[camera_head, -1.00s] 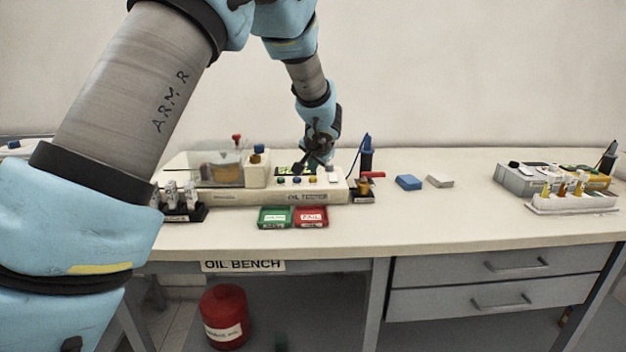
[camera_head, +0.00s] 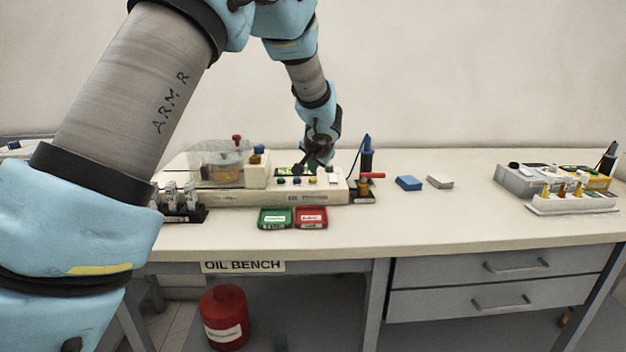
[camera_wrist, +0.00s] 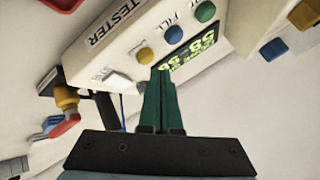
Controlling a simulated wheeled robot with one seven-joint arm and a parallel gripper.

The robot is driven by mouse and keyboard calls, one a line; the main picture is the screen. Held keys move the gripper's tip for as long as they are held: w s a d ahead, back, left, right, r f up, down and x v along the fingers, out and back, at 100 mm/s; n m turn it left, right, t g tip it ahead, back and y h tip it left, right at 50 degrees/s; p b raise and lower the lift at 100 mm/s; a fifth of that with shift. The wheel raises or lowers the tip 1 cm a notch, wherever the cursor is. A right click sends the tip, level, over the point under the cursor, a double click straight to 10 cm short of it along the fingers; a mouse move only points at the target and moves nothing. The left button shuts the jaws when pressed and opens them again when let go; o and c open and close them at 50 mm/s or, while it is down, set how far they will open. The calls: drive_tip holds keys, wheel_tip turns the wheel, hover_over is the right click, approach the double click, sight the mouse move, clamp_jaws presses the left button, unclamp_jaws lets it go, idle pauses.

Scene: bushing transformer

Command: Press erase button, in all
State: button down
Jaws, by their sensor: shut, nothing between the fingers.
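The oil tester (camera_head: 240,197) is a long cream box on the bench. In the wrist view its panel carries a yellow button (camera_wrist: 145,55), a blue button (camera_wrist: 173,34), a green button (camera_wrist: 205,12) and a white switch or key (camera_wrist: 118,80). A display (camera_wrist: 192,52) with green digits lies beside them. My gripper (camera_wrist: 161,72) is shut and empty, its green fingertips close to the yellow button and the display. I cannot tell whether they touch. In the head view my gripper (camera_head: 306,168) is above the panel. No erase label is readable.
A clear-covered cup (camera_head: 222,165) stands on the tester's left. A blue probe (camera_head: 366,155) and red-handled part (camera_head: 372,175) stand at its right end. Green (camera_head: 275,218) and red (camera_head: 311,217) trays lie in front.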

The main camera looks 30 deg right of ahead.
drive_tip(key=shift+f, duration=0.15)
idle(0.5)
drive_tip(key=shift+f+b, duration=0.3)
drive_tip(key=shift+b, duration=0.5)
drive_tip(key=shift+f+b, duration=0.45)
drive_tip(key=shift+b, duration=0.2)
idle(0.4)
drive_tip(key=shift+r, duration=0.1)
idle(0.3)
drive_tip(key=shift+r+p, duration=0.45)
drive_tip(key=shift+r, duration=0.35)
wheel_tip(320, 180, up, 5)
drive_tip(key=p, duration=0.3)
idle(0.8)
